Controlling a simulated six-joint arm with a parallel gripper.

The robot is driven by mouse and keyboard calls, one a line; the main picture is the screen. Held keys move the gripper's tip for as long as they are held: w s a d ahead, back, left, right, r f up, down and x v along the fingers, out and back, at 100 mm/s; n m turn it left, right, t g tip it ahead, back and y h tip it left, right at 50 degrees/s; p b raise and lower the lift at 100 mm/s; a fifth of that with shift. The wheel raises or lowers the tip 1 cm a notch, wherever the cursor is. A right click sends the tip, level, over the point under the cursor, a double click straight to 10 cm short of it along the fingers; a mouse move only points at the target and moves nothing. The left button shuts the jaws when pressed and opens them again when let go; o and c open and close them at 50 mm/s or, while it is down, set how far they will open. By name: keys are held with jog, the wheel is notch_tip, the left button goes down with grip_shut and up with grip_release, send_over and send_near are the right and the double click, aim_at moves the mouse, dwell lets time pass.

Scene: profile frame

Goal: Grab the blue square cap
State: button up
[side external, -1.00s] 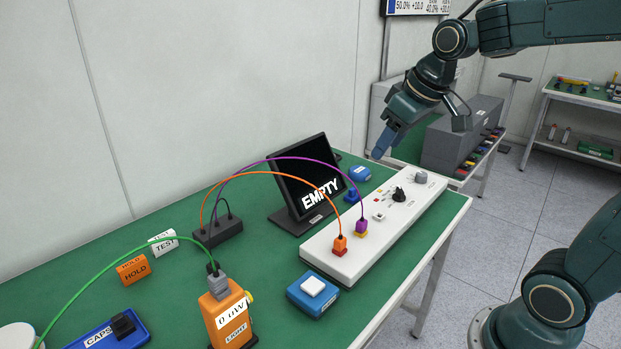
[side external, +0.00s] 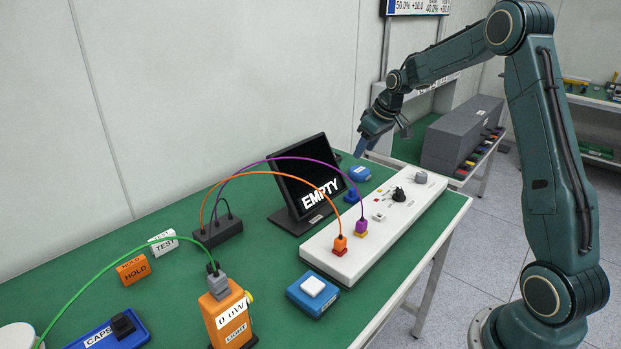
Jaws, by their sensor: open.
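A small blue cap (side external: 351,195) stands on the green table between the screen and the white panel; its exact shape is too small to tell. A rounded blue piece with a pale label (side external: 360,173) lies just behind it. My gripper (side external: 383,141) is open and empty, above the table's far end, up and to the right of both blue pieces. It touches neither.
The white panel (side external: 345,262) carries orange and purple plugs with arching cables and a black knob. The black screen reading EMPTY (side external: 308,180) stands left of the cap. A blue CAPS tray (side external: 92,338), orange light meter (side external: 229,318) and blue box (side external: 299,295) sit nearer.

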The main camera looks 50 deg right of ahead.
jog(key=w+d+f, duration=0.1)
jog(key=d+f, duration=0.4)
jog(key=shift+w+d+f, duration=0.2)
jog(key=shift+d+f, duration=0.05)
jog(key=shift+f, duration=0.1)
jog(key=shift+f, duration=0.1)
send_over(353, 189)
jog(key=s, duration=0.2)
notch_tip(353, 189, down, 8)
jog(key=shift+s+a, duration=0.1)
jog(key=shift+x, duration=2.4)
grip_shut()
